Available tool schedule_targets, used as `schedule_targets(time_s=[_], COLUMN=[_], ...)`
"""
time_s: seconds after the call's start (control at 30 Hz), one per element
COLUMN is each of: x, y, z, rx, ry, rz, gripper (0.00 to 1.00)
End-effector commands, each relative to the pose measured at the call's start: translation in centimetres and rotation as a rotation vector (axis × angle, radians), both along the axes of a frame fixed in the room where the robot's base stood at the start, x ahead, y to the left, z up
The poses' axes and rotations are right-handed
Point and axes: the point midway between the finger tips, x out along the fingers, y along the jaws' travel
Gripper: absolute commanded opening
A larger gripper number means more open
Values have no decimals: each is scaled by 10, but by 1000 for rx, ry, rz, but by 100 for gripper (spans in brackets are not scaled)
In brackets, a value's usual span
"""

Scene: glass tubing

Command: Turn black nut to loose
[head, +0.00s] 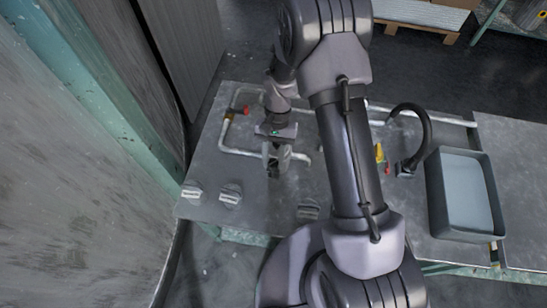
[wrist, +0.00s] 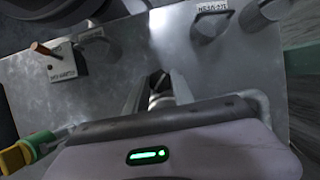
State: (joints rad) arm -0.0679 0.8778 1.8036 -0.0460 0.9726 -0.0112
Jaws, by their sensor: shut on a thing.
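My gripper (head: 276,168) points down at the left part of the metal table, beside the pale tubing. In the wrist view, my gripper's two fingers (wrist: 160,80) reach forward and close around a small part. The black nut is mostly hidden by the fingers, with only a dark bit and a pale ring showing between them. I cannot tell how far it is turned. The pale tubing (head: 238,151) runs along the table to the left of my gripper.
A red-handled valve (head: 245,110) is at the tubing's far left. Labelled fixtures (head: 231,194) sit at the table's near left edge. A black curved spout (head: 425,130) and a grey basin (head: 433,204) are at right. A yellow valve (wrist: 14,158) shows in the wrist view.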

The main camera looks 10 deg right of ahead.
Motion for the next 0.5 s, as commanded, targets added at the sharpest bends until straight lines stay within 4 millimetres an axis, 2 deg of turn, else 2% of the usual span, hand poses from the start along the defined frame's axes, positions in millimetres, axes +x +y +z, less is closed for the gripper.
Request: schedule_targets(time_s=[0.07, 0.27, 0.5], x=[0, 0, 1], y=[0, 2, 1], z=[1, 3, 0], rx=[0, 0, 0], ry=[0, 0, -1], rz=[13, 259, 265], gripper=[0, 0, 0])
